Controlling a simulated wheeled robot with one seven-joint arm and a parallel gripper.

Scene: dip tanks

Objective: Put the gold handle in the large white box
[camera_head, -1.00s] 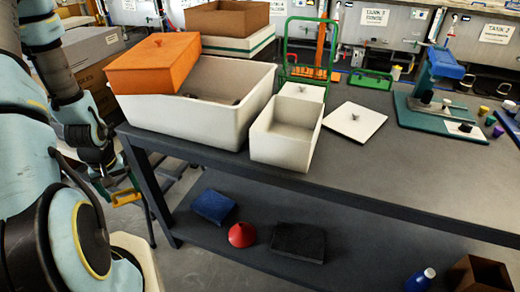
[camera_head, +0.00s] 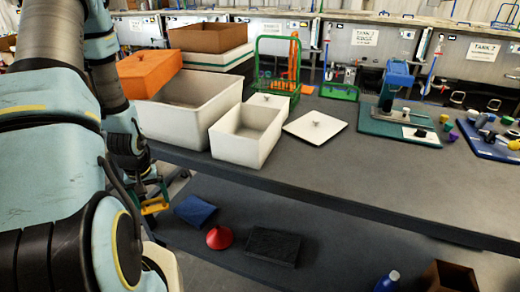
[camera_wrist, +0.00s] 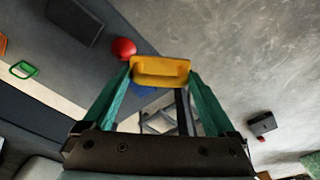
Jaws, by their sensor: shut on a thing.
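The large white box (camera_head: 184,122) stands on the table at left in the head view, open at the top. An orange lid-like piece (camera_head: 150,72) lies tilted over its left end and hides part of the inside. My gripper (camera_wrist: 160,84) is shut on the gold handle (camera_wrist: 160,70), a yellow bar held across the fingertips in the wrist view. The handle also shows in the head view (camera_head: 155,206), low beside the table's left end, below the tabletop and apart from the box. My arm covers much of the left.
A smaller open white box (camera_head: 238,146) stands right of the large one, with a white lid (camera_head: 316,127) beside it. A green wire rack (camera_head: 276,65) stands behind. The lower shelf holds a red cone (camera_head: 219,238) and a black block (camera_head: 272,246). The front tabletop is clear.

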